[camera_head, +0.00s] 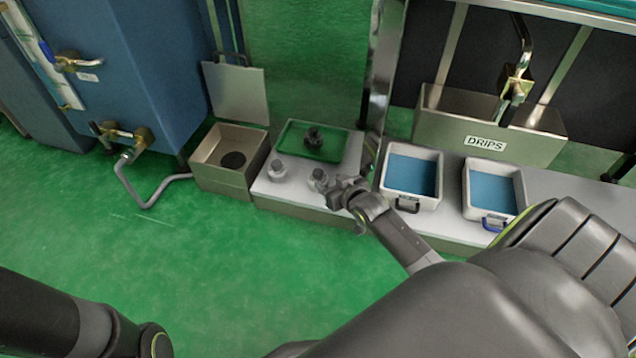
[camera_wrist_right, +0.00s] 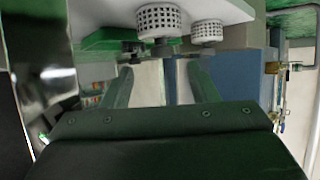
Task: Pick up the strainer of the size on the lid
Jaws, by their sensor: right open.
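In the right wrist view, the nearer strainer (camera_wrist_right: 158,20) and the other (camera_wrist_right: 207,32) show white perforated bodies and dark lower parts. A dark strainer-like piece (camera_head: 313,138) sits on a green tray (camera_head: 292,145). A raised lid (camera_head: 236,92) stands behind an open box (camera_head: 212,181); no size mark is readable on it. My right gripper (camera_head: 336,192) is open beside the right strainer; its fingers (camera_wrist_right: 160,72) look empty. My left gripper is out of view.
Two white bins with blue insides, left (camera_head: 411,175) and right (camera_head: 494,190), stand right of the strainers. A metal trough marked DRIPS (camera_head: 450,135) is behind them. A shiny post (camera_head: 381,75) rises near my right gripper. Green floor is clear in front.

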